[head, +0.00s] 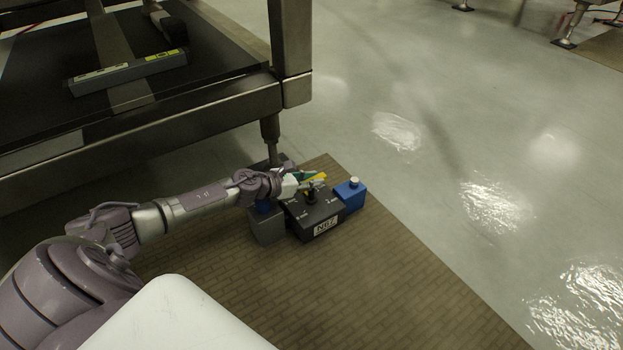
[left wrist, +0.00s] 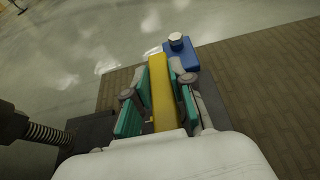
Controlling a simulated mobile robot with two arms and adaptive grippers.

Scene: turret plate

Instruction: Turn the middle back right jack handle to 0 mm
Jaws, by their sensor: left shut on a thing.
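The jack is a dark grey box (head: 318,224) with a white label, standing on the brick-patterned floor by the foot of the metal frame. Its yellow handle (head: 319,177) shows just past my left gripper (head: 304,177). In the left wrist view the yellow handle (left wrist: 160,88) runs lengthwise between the green-padded fingers of my left gripper (left wrist: 160,95), which is shut on it. The dial marks on the box top are too small to read. My right gripper is in neither view.
A blue block with a silver knob (head: 351,194) sits on the box's right side; it also shows in the left wrist view (left wrist: 180,54). A steel frame (head: 190,122) stands at left, its leg (head: 270,135) beside the jack. Brown matting (head: 400,285) and grey floor to the right are clear.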

